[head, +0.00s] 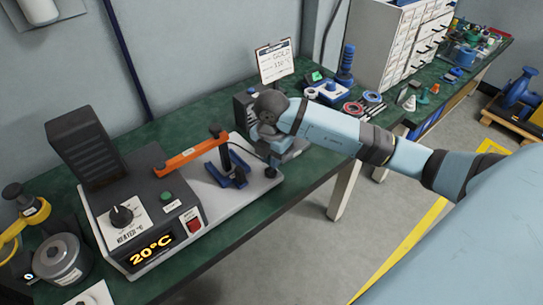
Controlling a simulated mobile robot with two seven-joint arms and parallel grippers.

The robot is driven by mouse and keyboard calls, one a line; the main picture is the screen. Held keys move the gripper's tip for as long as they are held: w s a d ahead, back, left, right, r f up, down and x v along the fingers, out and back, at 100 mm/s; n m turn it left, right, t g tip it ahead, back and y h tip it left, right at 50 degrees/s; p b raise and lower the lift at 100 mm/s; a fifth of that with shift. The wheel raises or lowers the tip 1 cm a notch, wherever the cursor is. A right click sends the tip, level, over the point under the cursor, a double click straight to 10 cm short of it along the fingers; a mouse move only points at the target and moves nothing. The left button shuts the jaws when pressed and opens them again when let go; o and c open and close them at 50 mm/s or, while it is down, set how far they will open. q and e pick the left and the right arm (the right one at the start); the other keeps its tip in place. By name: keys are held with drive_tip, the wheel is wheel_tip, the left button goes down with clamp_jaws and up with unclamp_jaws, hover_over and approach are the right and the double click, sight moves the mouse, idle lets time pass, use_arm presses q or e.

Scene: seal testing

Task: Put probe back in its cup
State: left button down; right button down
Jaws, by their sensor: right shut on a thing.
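My right arm reaches in from the right, and its gripper (276,148) is over the right end of the heater unit's pale base plate (209,190). The gripper is shut on a thin dark thing that looks like the probe; the wrist and fingers hide most of it. A small black cup (271,172) stands at the right corner of the base plate, just below the fingers. I cannot tell whether the probe's tip is in the cup or above it. A thin dark cable curves near the gripper. My left gripper is not in view.
The heater (147,205) reads 20°C. Its orange lever (190,157) reaches right, towards a blue clamp (232,171). A clipboard (275,62), a dark box and tape rolls stand behind my wrist. The green bench (215,112) is clear behind the unit.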

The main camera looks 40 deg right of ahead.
drive_tip(key=shift+f, duration=0.5)
drive_tip(key=c, duration=0.9)
unclamp_jaws()
